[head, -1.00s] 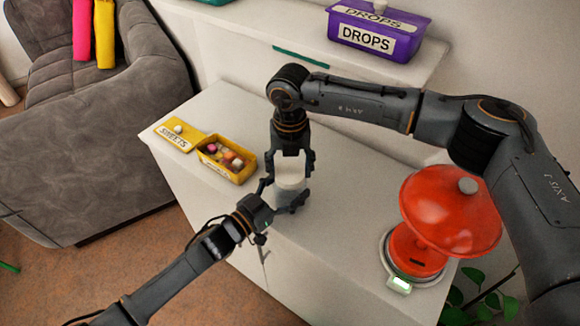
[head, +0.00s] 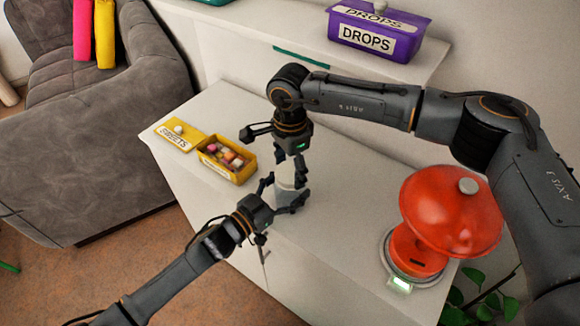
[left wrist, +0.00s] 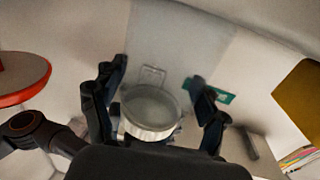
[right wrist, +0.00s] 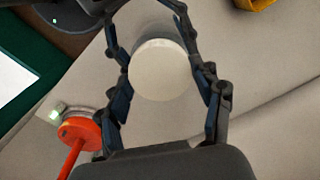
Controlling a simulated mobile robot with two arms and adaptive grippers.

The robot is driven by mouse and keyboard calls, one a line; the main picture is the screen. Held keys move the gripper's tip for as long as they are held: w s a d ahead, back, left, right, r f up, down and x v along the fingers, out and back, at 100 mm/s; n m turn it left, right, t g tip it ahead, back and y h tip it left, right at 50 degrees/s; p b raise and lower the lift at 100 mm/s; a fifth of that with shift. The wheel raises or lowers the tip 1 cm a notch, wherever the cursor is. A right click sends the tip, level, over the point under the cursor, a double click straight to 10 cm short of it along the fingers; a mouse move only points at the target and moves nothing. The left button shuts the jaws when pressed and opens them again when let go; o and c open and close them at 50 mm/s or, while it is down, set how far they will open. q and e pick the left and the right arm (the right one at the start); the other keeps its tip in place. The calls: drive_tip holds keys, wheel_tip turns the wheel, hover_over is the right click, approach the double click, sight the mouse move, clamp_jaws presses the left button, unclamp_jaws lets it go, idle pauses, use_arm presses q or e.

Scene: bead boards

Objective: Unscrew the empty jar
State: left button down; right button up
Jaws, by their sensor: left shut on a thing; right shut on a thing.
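My left gripper (head: 285,192) is shut around the jar body from the front left. In the left wrist view the jar (left wrist: 150,112) is between its two fingers and looks greyish and clear. My right gripper (head: 291,172) points down over the jar and is shut on the lid. In the right wrist view the lid's round top lies between the fingers. The grippers hide much of the jar in the head view.
An open yellow box (head: 230,165) of sweets stands behind the jar to the left, its lid (head: 176,135) beside it. A purple DROPS box (head: 376,33) is on a back surface.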

drive_tip(key=n, duration=1.8)
drive_tip(key=shift+r, duration=0.15)
drive_tip(key=shift+r, duration=0.95)
